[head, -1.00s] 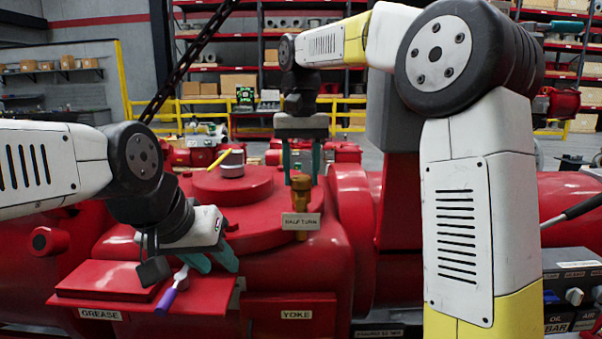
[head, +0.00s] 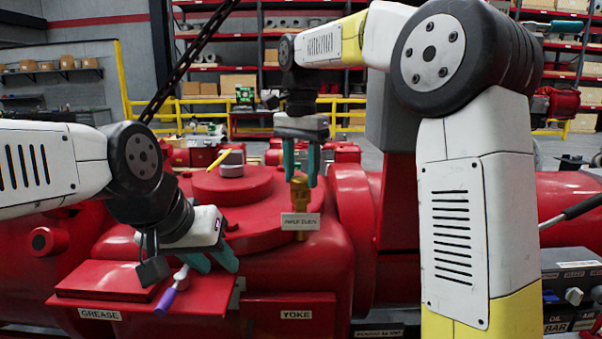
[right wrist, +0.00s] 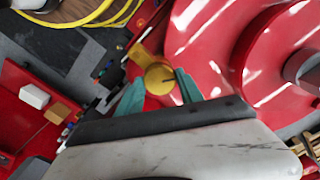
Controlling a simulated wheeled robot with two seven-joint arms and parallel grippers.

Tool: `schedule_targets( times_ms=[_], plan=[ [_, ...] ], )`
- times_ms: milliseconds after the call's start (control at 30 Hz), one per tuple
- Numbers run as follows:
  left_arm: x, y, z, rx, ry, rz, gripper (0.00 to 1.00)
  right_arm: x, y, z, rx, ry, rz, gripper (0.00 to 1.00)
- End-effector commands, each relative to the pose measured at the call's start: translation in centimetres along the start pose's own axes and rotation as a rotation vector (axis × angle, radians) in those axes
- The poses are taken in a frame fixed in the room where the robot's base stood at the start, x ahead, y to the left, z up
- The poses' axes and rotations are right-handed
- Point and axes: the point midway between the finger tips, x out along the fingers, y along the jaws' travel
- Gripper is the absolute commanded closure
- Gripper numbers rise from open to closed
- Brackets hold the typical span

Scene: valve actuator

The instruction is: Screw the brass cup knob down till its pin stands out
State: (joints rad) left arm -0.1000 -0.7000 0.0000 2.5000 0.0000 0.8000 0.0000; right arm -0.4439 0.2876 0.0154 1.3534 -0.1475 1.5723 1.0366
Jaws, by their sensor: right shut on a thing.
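In the right wrist view the knob's round face (right wrist: 159,78) lies between the two fingers (right wrist: 160,90). A small dark mark shows on that face; I cannot tell whether it is the pin.
A purple-handled tool (head: 166,300) lies on the shelf beside my left gripper. A grey cylinder with a yellow stick (head: 231,165) stands on the red round cover left of the knob. A control box (head: 573,300) is at the far right.

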Motion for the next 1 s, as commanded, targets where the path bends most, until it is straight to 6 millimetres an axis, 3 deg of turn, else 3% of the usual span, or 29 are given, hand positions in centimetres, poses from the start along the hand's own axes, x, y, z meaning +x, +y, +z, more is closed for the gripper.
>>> schedule_targets(
  times_ms=[433,467,567,867,1000],
  plan=[
    [0.0,0.0,0.0,0.000,0.000,0.000,0.64,-0.1,0.0,-0.1,0.012,0.003,-0.004,0.97],
    [0.0,0.0,0.0,0.000,0.000,0.000,0.64,-0.1,0.0,-0.1,0.011,0.003,-0.004,0.54],
    [0.0,0.0,0.0,0.000,0.000,0.000,0.64,-0.1,0.0,-0.1,0.011,0.003,-0.003,0.35],
    [0.0,0.0,0.0,0.000,0.000,0.000,0.64,-0.1,0.0,0.0,0.010,0.001,-0.001,0.35],
    [0.0,0.0,0.0,0.000,0.000,0.000,0.64,-1.1,-0.1,-0.1,0.010,0.002,-0.003,0.35]
  ],
)
